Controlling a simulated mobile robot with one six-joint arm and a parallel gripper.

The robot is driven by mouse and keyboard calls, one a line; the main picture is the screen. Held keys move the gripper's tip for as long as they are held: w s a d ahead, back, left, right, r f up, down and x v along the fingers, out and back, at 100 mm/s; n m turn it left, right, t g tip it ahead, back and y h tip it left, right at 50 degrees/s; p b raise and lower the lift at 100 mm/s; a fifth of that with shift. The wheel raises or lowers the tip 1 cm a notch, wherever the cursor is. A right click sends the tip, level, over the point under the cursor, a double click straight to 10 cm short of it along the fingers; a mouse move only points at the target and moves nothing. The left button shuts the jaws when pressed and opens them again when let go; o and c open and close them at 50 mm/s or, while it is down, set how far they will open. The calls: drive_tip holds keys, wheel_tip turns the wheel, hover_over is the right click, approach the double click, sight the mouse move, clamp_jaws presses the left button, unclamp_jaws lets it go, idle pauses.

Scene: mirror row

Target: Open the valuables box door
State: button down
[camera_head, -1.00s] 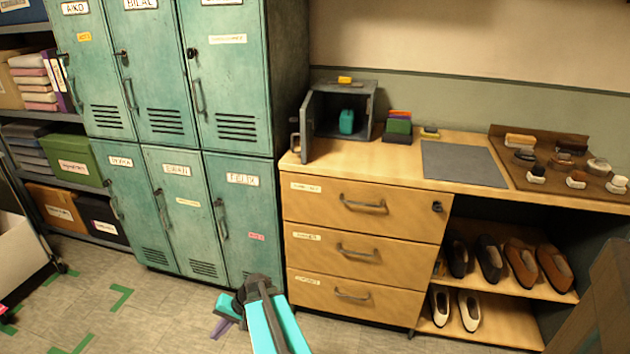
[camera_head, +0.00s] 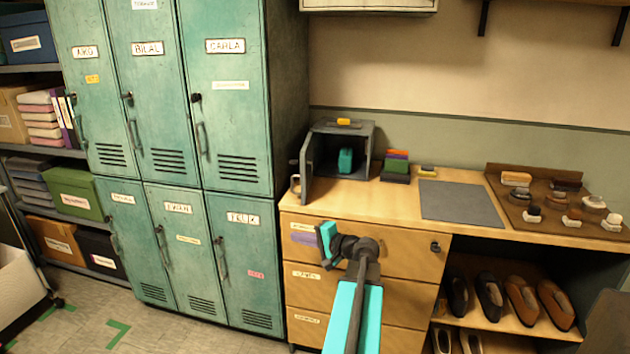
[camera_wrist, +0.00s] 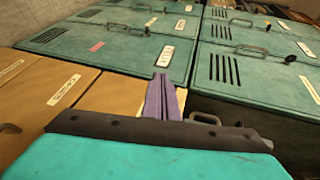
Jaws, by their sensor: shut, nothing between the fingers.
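The valuables box (camera_head: 366,130) is a small grey box at the left end of the wooden counter, with a yellow label on top. Its door (camera_head: 307,160) stands open, swung out to the left, with a handle (camera_head: 295,184) on its outer side. A teal object (camera_head: 346,160) shows inside. My gripper (camera_head: 303,239) is in front of the top drawer, below and apart from the box door. Its purple fingers are together and empty in the wrist view (camera_wrist: 162,98). A grey handle (camera_wrist: 205,118) shows beside them there; I cannot tell for sure whose it is.
Green lockers (camera_head: 233,150) stand left of the counter. The drawer unit (camera_head: 300,280) is close behind my gripper. Shoes (camera_head: 522,300) fill the shelf at right.

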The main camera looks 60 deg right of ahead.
drive_tip(key=s+d+r+m+t+h, duration=0.1)
drive_tip(key=s+d+r+h, duration=0.1)
drive_tip(key=s+d+r, duration=0.2)
drive_tip(key=s+d+r+m+t+h+p, duration=0.1)
drive_tip(key=s+d+r+h, duration=0.1)
drive_tip(key=s+d+r, duration=0.3)
drive_tip(key=s+r, duration=0.3)
drive_tip(key=r, duration=0.3)
drive_tip(key=shift+d+m, duration=0.15)
drive_tip(key=shift+m, duration=0.15)
drive_tip(key=p, duration=0.2)
approach(306, 177)
drive_tip(key=w+d, duration=0.3)
drive_tip(key=w, duration=0.1)
drive_tip(key=shift+w+a+f, duration=0.2)
drive_tip(key=shift+w+a, duration=0.35)
drive_tip(key=shift+w, duration=0.1)
